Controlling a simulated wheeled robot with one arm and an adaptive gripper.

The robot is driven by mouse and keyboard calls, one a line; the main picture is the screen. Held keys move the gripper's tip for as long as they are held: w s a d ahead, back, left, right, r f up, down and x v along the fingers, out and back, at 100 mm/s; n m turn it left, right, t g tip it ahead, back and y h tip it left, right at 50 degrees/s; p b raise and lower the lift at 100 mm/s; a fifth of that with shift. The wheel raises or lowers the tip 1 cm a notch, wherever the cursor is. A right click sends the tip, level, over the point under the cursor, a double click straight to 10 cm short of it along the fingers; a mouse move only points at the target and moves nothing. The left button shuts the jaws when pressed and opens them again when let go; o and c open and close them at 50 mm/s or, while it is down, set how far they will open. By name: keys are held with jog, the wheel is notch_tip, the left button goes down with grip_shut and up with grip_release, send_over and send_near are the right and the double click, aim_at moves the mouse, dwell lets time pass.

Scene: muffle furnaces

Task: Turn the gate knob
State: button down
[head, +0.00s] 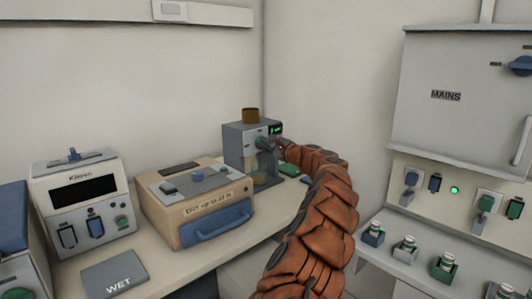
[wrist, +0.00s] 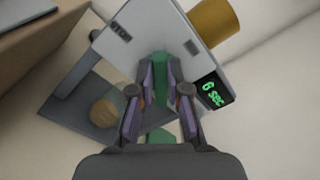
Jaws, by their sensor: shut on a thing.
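The grey machine (head: 237,140) with a brown cup on top stands at the far end of the bench in the head view. A green knob (wrist: 160,64) on its front shows between and beyond my fingers in the wrist view. My gripper (wrist: 160,88) is shut on this green knob, one finger on each side. In the head view my gripper (head: 268,145) is at the front of the machine, and the knob is largely hidden there. A small display (wrist: 215,91) beside the fingers reads "6 sec" in green. No gate label is readable.
A brown cup (wrist: 214,22) sits on the machine, close to the fingers. A round tan piece (wrist: 104,113) lies at its base. A tan box with a blue handle (head: 205,205) and a white instrument (head: 82,200) stand left. A mains panel (head: 460,100) hangs right.

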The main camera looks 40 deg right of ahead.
jog(key=shift+a+f+n+b, duration=0.1)
jog(key=shift+f+n+b, duration=0.1)
jog(key=shift+n+b, duration=1.05)
jog(key=shift+a+f+n+b, duration=0.1)
jog(key=shift+f+n+b, duration=0.1)
jog(key=shift+n+b, duration=1.05)
jog(key=shift+f+n+b, duration=0.2)
jog(key=shift+n+b, duration=0.9)
jog(key=shift+n, duration=0.2)
jog(key=c, duration=1.1)
grip_release()
jog(key=shift+c, duration=0.2)
jog(key=shift+s+r, duration=0.1)
jog(key=shift+s, duration=0.05)
